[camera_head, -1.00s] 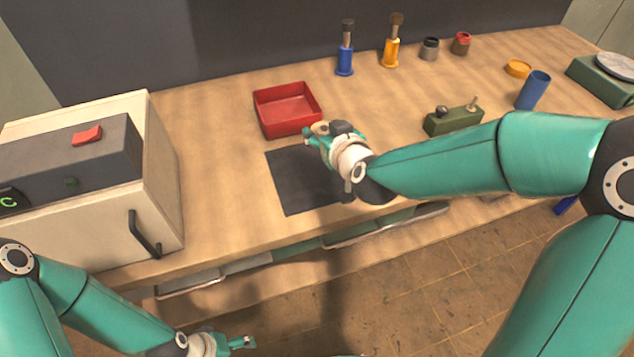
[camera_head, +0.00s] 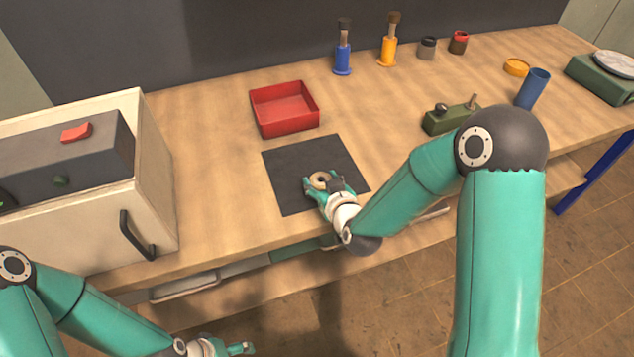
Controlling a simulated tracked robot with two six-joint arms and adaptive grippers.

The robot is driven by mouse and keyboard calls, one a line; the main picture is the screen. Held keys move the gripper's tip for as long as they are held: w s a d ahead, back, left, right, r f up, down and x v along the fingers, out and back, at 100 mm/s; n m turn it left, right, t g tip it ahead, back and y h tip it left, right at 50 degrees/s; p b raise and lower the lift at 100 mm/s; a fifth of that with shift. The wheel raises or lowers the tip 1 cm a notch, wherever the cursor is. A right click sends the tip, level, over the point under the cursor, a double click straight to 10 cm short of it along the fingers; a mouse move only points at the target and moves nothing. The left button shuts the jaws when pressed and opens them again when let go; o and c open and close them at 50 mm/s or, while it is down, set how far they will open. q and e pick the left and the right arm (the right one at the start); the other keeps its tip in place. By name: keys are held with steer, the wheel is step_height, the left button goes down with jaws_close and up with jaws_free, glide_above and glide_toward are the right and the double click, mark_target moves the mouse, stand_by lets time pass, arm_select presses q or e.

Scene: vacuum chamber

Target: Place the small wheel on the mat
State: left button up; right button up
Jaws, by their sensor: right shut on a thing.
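The small wheel (camera_head: 319,179) is a beige ring with a dark centre, held between the fingers of my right gripper (camera_head: 322,186). My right gripper is shut on it, over the middle of the mat. I cannot tell whether the wheel touches the mat or hangs just above it. The mat (camera_head: 285,170) is a dark grey square lying flat on the wooden bench, its lower right part hidden by my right gripper. My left gripper (camera_head: 241,349) is low at the bottom edge, in front of the bench and away from the mat; its finger gap is too small to judge.
A red tray (camera_head: 285,129) stands just behind the mat. A white chamber box (camera_head: 158,190) with a black handle stands at the left. A green block (camera_head: 452,118), a blue cup (camera_head: 533,88) and a green scale (camera_head: 600,78) are at the right.

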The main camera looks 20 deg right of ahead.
steer(key=o, duration=1.5)
steer(key=shift+r, duration=0.1)
